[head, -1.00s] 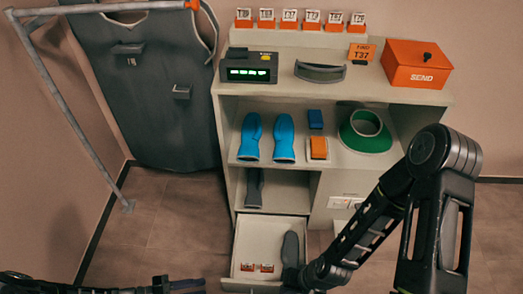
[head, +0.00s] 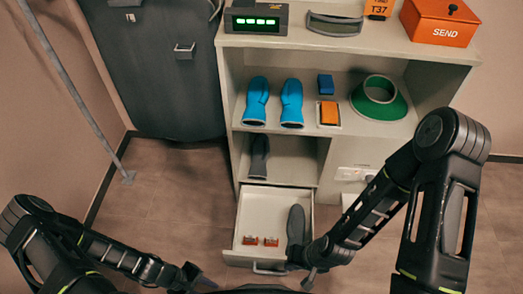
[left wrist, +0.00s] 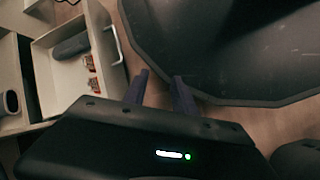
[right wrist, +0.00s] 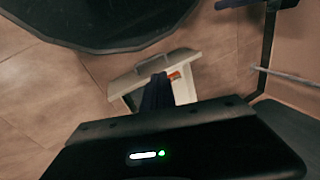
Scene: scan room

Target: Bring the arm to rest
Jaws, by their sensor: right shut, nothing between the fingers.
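My right gripper (head: 308,280) is at the front right corner of the open drawer (head: 250,215) in the head view. In the right wrist view its fingers (right wrist: 157,92) are together and empty, with the drawer (right wrist: 185,52) beyond them. My left gripper (head: 203,284) is low in the head view, left of the drawer front. In the left wrist view its fingers (left wrist: 160,86) stand apart with nothing between them. The drawer holds a dark grey long object (head: 296,225) and two small orange-and-white tags (head: 260,241).
The shelf unit (head: 228,110) carries blue mitts (head: 291,102), a green-and-white collar (head: 380,96), a black display box (head: 256,19) and an orange SEND box (head: 440,20). Floor (head: 180,200) left of the drawer is clear.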

